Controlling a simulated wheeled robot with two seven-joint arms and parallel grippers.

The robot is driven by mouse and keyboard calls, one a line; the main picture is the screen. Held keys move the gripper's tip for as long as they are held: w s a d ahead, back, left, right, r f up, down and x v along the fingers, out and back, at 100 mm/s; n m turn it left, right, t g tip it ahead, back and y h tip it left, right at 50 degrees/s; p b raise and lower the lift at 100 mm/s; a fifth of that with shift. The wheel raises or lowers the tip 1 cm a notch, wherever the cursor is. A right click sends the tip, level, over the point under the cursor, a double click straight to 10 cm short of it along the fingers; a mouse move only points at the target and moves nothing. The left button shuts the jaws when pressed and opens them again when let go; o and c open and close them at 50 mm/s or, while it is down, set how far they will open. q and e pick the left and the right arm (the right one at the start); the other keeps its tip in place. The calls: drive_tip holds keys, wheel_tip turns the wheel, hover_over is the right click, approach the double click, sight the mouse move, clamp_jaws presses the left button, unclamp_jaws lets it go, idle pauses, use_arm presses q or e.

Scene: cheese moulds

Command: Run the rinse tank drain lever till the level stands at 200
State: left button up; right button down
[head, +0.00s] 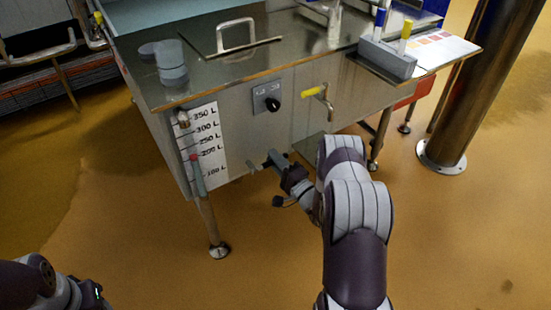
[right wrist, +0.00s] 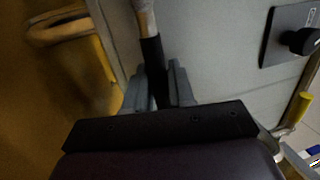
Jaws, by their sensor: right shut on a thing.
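The rinse tank (head: 250,135) is a steel tank with a white level scale (head: 221,173) marked from 100 L to 350 L on its front. A small red marker (head: 194,157) in the gauge tube sits at about the 200 L mark; the exact reading is too small to tell. My right gripper (head: 273,161) is low at the tank's front, shut on the drain lever. In the right wrist view the lever's black grip (right wrist: 151,55) runs between the two grey fingers (right wrist: 160,88). Of my left arm only a part shows at the bottom left; its gripper is out of view.
A black knob (head: 272,104) and a yellow-handled tap (head: 312,92) are on the tank front above my right gripper. A steel column (head: 480,85) stands at the right. The floor in front is clear.

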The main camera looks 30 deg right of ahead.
drive_tip(key=shift+f, duration=0.15)
drive_tip(key=c, duration=1.1)
unclamp_jaws()
drive_tip(key=shift+s, duration=0.1)
drive_tip(key=shift+s, duration=0.2)
drive_tip(key=p+v, duration=0.3)
drive_tip(key=v, duration=0.9)
drive_tip(key=shift+s+f+p, duration=0.1)
drive_tip(key=shift+p, duration=0.2)
